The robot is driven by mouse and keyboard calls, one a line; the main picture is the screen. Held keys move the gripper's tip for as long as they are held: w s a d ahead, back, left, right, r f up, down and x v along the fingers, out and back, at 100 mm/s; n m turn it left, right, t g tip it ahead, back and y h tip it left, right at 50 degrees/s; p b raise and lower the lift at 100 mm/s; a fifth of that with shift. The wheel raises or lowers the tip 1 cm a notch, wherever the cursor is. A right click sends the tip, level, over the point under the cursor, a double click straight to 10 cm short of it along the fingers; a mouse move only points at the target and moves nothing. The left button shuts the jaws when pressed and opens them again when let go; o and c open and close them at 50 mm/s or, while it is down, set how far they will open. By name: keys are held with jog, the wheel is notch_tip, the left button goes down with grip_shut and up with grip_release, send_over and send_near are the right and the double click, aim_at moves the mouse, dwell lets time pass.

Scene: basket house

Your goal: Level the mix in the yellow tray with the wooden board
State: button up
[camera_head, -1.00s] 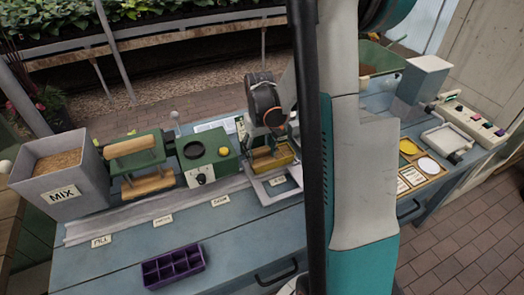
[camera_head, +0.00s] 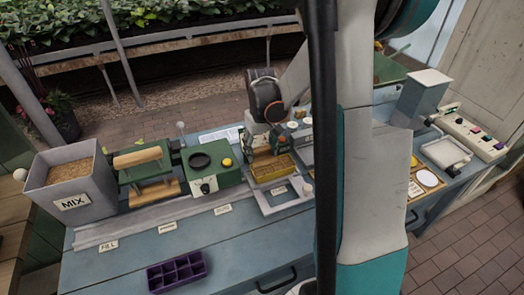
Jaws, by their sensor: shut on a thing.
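The yellow tray (camera_head: 272,173) sits on a grey plate at the back middle of the blue bench, left of my arm. Mix-coloured content shows inside it; how level it is cannot be told at this size. My gripper (camera_head: 277,150) is low at the tray's far edge, pointing down. It is shut on the wooden board (camera_head: 262,156), of which only a small brown part shows. Whether the board touches the mix cannot be told.
A grey MIX bin (camera_head: 72,183) stands at far left. A green press with wooden rollers (camera_head: 146,175) and a green device (camera_head: 213,167) stand between it and the tray. A purple compartment tray (camera_head: 177,271) lies in front.

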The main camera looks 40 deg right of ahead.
jog(key=shift+r+p, duration=0.5)
jog(key=shift+r, duration=0.4)
jog(key=shift+r, duration=0.1)
jog(key=shift+r+p, duration=1.95)
jog(key=shift+r, duration=1)
jog(key=shift+f, duration=0.1)
